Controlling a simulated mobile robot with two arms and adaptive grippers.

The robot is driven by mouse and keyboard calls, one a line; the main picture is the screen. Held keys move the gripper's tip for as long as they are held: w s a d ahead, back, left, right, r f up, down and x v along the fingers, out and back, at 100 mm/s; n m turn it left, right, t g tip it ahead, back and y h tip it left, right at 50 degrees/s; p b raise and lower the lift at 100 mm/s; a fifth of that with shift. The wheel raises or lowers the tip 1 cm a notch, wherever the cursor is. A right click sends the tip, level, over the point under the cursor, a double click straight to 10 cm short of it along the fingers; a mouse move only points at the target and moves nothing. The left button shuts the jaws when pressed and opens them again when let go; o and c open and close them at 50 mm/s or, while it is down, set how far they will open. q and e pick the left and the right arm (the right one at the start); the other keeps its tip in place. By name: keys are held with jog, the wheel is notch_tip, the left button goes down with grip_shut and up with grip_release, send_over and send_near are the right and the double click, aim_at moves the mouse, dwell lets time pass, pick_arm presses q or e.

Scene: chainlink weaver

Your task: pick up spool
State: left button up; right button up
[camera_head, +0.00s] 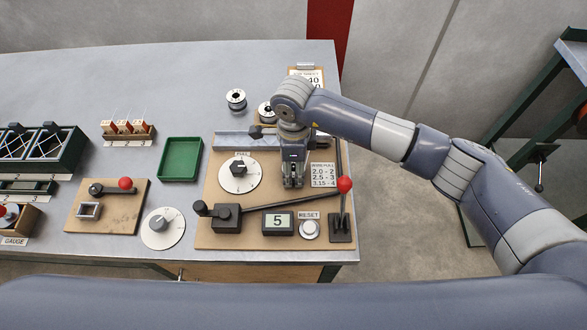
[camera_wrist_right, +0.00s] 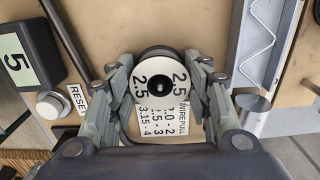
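The spool (camera_wrist_right: 160,70), a disc with a black rim and a white face marked 2.5, sits between the fingers of my right gripper (camera_head: 293,181) in the right wrist view. The fingers touch its rim on both sides. In the head view the right gripper points down over the tan board, left of the wire-pull card (camera_head: 323,175), and hides this spool. Two more spools stand at the back of the bench: one alone (camera_head: 236,99) and one (camera_head: 267,112) beside my right wrist. My left gripper is out of view.
The tan board (camera_head: 215,168) carries a dial (camera_head: 240,173), a black lever, a display reading 5 (camera_head: 278,222), a reset button (camera_head: 310,229) and a red-knobbed upright lever (camera_head: 344,185). A green tray (camera_head: 181,159) lies left. The bench's back left is clear.

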jog(key=c, duration=0.5)
jog(key=shift+o, duration=0.2)
notch_tip(320, 180, up, 10)
jog(key=b, duration=0.3)
jog(key=shift+f, duration=0.15)
jog(key=shift+r, duration=0.25)
jog(key=shift+f, duration=0.1)
